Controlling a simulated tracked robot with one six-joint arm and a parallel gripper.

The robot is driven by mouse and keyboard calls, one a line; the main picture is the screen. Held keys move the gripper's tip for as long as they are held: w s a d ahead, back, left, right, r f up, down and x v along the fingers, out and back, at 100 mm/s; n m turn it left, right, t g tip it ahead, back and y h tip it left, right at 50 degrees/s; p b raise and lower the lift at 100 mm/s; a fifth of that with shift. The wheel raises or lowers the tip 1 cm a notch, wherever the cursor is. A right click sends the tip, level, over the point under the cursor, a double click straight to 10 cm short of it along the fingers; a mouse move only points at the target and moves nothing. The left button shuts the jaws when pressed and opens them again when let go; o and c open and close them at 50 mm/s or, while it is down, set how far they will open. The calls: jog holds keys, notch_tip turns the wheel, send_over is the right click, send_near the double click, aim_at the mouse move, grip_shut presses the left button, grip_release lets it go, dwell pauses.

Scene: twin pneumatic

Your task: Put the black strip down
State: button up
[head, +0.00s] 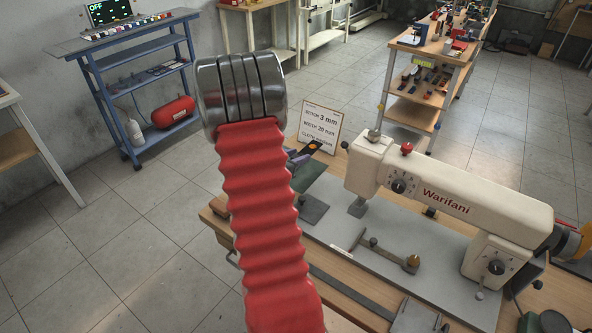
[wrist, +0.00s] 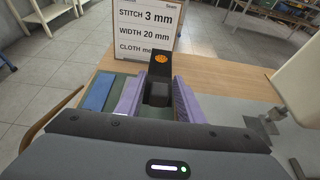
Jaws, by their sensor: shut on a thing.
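In the wrist view my gripper (wrist: 157,88) has its two purple fingers closed on the sides of a black strip (wrist: 160,71). The strip points away from me and has an orange round mark near its far end. A dark block-like part of it shows between the fingers. A blue strip (wrist: 96,92) lies to the left of the fingers on a green surface (wrist: 125,82). In the head view my red-sleeved arm hides most of my gripper; a dark end with an orange mark shows just right of it. I cannot tell whether the black strip touches anything below.
A sign card (head: 320,127) stands at the back of the wooden bench (wrist: 225,74). A cream sewing machine (head: 447,196) labelled Warifani stands to the right on a grey plate (head: 345,231). Bare bench top shows right of the fingers in the wrist view.

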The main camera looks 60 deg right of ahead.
send_over(297, 177)
jog(key=s+a, duration=0.1)
jog(key=a, duration=0.2)
jog(key=shift+s+d+f, duration=0.1)
jog(key=shift+f, duration=1.25)
jog(key=shift+d+f, duration=0.1)
jog(key=shift+f, duration=1.2)
jog(key=shift+f, duration=2.1)
jog(key=o, duration=0.7)
jog(key=shift+o, duration=0.2)
jog(key=v, duration=1.2)
